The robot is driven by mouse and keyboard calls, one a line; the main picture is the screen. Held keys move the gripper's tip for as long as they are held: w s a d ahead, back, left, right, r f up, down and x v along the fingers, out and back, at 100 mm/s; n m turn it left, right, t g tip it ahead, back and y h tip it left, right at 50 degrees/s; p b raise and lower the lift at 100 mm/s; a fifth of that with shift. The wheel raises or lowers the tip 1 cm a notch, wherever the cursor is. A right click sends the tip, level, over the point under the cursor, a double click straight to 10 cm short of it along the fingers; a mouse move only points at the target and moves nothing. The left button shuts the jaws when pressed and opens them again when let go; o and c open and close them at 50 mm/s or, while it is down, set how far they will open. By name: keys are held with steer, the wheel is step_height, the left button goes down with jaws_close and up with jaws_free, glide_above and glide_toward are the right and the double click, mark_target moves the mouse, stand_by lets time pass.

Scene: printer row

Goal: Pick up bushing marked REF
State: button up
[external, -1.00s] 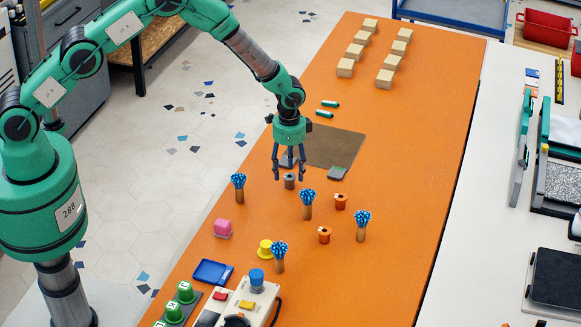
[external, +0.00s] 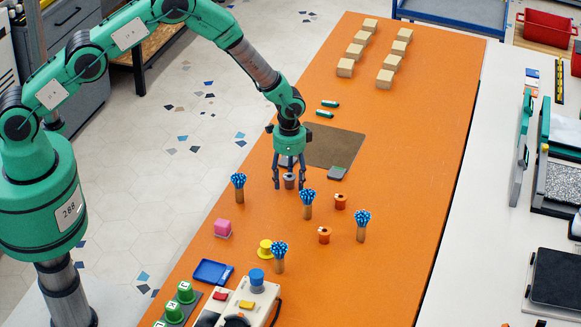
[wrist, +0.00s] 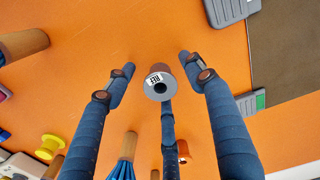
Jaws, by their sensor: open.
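The bushing marked REF (wrist: 159,84) is a grey cylinder with a dark centre hole and a white label reading REF on its top. In the external view the bushing (external: 289,181) stands upright on the orange table (external: 420,130). My gripper (external: 289,184) is low over the table with its fingers spread around the bushing. In the wrist view my gripper (wrist: 156,78) is open, with a finger on either side of the bushing and a third below it. Gaps show between the two side fingers and the bushing.
Blue-topped bundles (external: 307,203) stand near my gripper. A brown mat (external: 335,147) with grey pieces is behind. Tan blocks (external: 345,67) stand far back.

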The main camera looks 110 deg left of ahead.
mark_target(290, 176)
steer(key=c, duration=1.3)
steer(key=shift+r, duration=0.15)
steer(key=shift+r, duration=4.85)
